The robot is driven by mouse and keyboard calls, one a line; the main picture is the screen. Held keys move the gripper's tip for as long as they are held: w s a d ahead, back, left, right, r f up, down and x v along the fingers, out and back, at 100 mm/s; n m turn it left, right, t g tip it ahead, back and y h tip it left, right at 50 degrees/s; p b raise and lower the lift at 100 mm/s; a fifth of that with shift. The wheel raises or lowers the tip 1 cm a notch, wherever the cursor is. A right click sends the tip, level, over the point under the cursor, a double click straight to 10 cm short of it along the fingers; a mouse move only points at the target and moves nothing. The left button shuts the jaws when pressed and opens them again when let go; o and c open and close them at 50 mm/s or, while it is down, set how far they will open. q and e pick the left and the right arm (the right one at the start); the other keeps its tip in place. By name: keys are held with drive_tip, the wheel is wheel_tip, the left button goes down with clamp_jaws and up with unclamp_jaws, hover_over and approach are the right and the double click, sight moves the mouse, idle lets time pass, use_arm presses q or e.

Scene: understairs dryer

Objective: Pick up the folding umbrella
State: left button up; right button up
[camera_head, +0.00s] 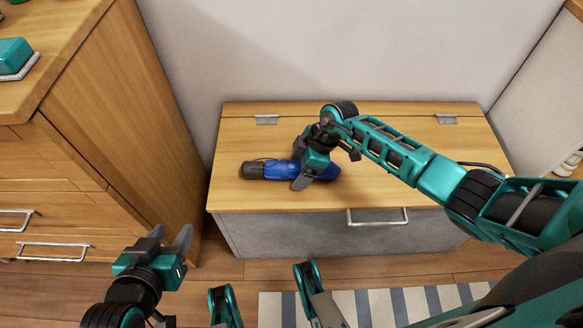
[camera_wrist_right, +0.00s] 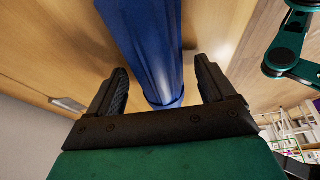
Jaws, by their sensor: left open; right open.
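The folding umbrella (camera_head: 279,170) is blue with a dark handle end at its left. It lies on its side on the wooden lid of a low chest. My right gripper (camera_head: 304,172) is over the umbrella's right part and hides some of it. In the right wrist view the blue umbrella (camera_wrist_right: 150,50) runs between the two open fingers of my right gripper (camera_wrist_right: 160,88), with a gap visible on either side. My left gripper (camera_head: 168,240) is open and empty, low at the left, in front of the drawer cabinet and away from the umbrella.
A wooden drawer cabinet (camera_head: 130,110) stands close at the left. The lid is otherwise clear. A striped rug (camera_head: 390,305) lies on the floor in front.

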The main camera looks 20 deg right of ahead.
drive_tip(key=shift+c, duration=0.2)
drive_tip(key=c, duration=1.2)
drive_tip(key=shift+c, duration=0.4)
drive_tip(key=shift+r, duration=0.15)
